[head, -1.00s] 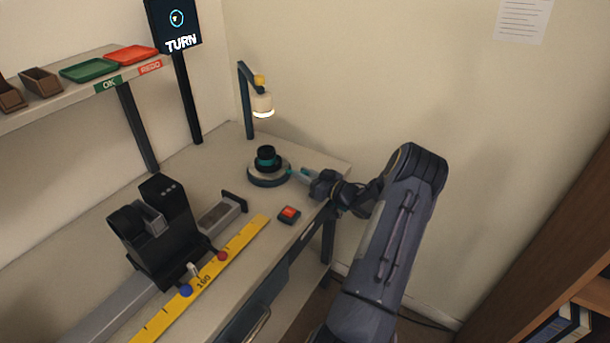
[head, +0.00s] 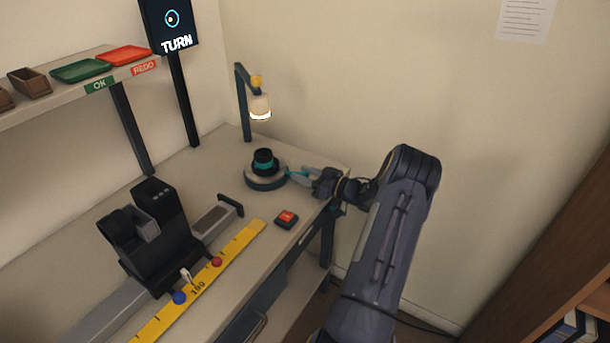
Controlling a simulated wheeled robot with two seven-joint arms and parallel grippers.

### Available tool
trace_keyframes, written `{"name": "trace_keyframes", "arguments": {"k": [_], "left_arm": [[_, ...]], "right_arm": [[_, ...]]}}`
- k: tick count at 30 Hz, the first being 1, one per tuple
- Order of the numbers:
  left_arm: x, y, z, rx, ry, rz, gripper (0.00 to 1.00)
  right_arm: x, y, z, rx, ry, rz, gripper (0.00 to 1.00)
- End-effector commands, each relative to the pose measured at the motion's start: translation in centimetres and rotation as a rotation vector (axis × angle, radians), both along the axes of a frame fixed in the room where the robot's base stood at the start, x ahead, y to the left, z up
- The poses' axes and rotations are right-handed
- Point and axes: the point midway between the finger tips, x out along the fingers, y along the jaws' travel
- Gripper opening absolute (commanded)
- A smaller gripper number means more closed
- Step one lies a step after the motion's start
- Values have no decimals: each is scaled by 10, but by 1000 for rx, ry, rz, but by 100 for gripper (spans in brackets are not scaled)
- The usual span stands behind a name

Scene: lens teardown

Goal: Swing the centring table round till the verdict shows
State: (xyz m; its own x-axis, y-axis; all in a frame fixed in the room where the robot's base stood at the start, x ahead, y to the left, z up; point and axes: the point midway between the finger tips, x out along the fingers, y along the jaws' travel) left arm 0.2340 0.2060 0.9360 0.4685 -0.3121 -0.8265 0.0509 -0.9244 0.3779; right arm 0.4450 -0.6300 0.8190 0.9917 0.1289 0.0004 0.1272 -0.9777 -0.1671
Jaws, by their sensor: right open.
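The centring table (head: 266,183) is a low round grey disc on the bench. A black lens mount with a teal band (head: 264,162) stands upright on it. The verdict screen (head: 171,23) at the upper left reads TURN below a small ring with a dot. My right gripper (head: 290,174) is open at the right edge of the centring table. My left gripper is not in view.
A lamp (head: 259,105) on a post hangs over the centring table. A red button (head: 286,218), a yellow ruler (head: 210,280) and a black bench instrument (head: 155,240) stand nearer. Green OK (head: 82,70) and red REDO (head: 123,55) trays sit on the shelf.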

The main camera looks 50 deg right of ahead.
Motion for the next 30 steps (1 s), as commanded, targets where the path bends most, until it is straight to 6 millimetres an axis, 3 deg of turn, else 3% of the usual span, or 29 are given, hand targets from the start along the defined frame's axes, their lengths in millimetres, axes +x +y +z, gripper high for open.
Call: {"name": "trace_keyframes", "arguments": {"k": [16,26,30], "left_arm": [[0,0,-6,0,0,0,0],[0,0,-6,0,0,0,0],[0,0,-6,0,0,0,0]], "right_arm": [[-72,-10,-1,0,1,-1,45],[-77,-10,0,0,0,0,45],[-69,-9,7,-15,5,-12,29]]}}
